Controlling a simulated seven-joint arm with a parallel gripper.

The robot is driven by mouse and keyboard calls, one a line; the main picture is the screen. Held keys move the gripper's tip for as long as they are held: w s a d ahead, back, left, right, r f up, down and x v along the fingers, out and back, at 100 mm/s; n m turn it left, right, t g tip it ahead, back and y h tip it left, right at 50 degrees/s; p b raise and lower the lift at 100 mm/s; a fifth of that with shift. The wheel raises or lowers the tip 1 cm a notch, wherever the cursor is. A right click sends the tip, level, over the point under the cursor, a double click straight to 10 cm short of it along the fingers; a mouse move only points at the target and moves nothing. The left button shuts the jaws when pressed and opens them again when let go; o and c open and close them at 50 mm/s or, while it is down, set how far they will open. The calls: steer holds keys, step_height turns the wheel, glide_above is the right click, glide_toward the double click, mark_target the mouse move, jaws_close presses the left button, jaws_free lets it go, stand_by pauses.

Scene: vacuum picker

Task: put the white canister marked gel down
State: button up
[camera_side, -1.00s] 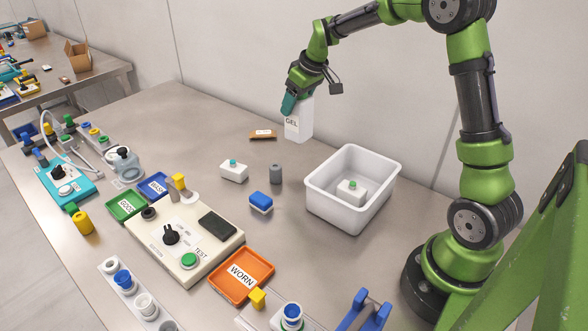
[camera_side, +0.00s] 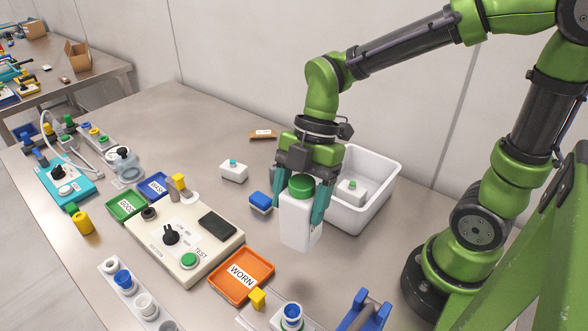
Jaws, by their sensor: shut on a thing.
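The white canister (camera_side: 298,222) has a green cap (camera_side: 301,186) and hangs upright between the teal fingers of my gripper (camera_side: 302,200). My gripper is shut on it from above. The canister is in front of the white bin's left end and to the right of the orange WORN tray. I cannot tell whether its base touches the table. No GEL lettering shows on the faces in view.
The orange WORN tray (camera_side: 243,276), the TEST box (camera_side: 190,240) and a blue-topped block (camera_side: 260,202) are to the left. A blue stand (camera_side: 366,312) is at the front. Bare table lies right of the canister.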

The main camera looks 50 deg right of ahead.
mark_target(307, 242)
steer(key=n, duration=0.1)
steer(key=s, duration=0.1)
steer(key=s+n, duration=0.1)
steer(key=shift+a+f+n+g, duration=0.25)
steer(key=shift+f+n+g, duration=0.05)
steer(key=shift+g, duration=0.1)
steer(key=shift+s+f+n, duration=0.15)
steer(key=shift+f+n, duration=0.1)
steer(key=shift+n, duration=0.05)
step_height(307, 242, down, 8)
steer(key=shift+r, duration=0.25)
steer(key=o, duration=1.3)
steer(key=shift+f, duration=0.15)
